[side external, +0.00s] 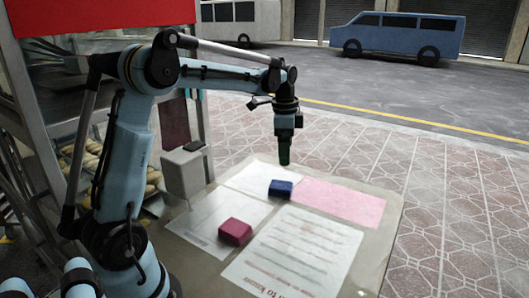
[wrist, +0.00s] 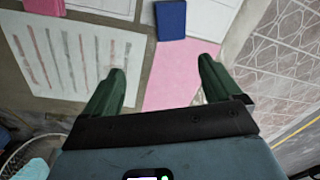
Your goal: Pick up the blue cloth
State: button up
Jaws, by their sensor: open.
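The blue cloth (side external: 281,188) is a small folded block lying at the border between a white sheet and a pink sheet on the table. In the wrist view the blue cloth (wrist: 171,20) is at the top centre, beyond the fingertips. My gripper (side external: 284,160) points down above the table, with its fingers over the area of the cloth and apart from it. In the wrist view my gripper (wrist: 161,72) has its two green fingers spread, with nothing between them.
A dark red folded cloth (side external: 235,231) lies nearer the front left; it also shows in the wrist view (wrist: 45,6). The pink sheet (side external: 340,201) and a printed sheet (side external: 295,252) lie flat. A grey box (side external: 184,174) stands at the table's left.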

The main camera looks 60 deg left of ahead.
aim_at(281, 184)
jog(key=shift+m+g, duration=0.5)
jog(key=shift+m, duration=0.1)
jog(key=a+f, duration=0.1)
jog(key=f, duration=0.3)
jog(key=w+a+f, duration=0.1)
jog(key=f, duration=0.4)
jog(key=a+f, duration=0.1)
jog(key=f, duration=0.4)
jog(key=shift+w+a+f, duration=0.15)
jog(key=shift+a+f, duration=0.05)
jog(key=shift+a, duration=0.1)
jog(key=c, duration=1.2)
jog(key=shift+c, duration=0.2)
jog(key=shift+r, duration=0.5)
jog(key=r, duration=0.2)
jog(key=d+r, duration=0.1)
jog(key=r, duration=0.1)
jog(key=shift+d, duration=0.2)
jog(key=s+d+r, duration=0.1)
jog(key=d+r, duration=0.5)
jog(key=d, duration=0.4)
jog(key=shift+d, duration=0.15)
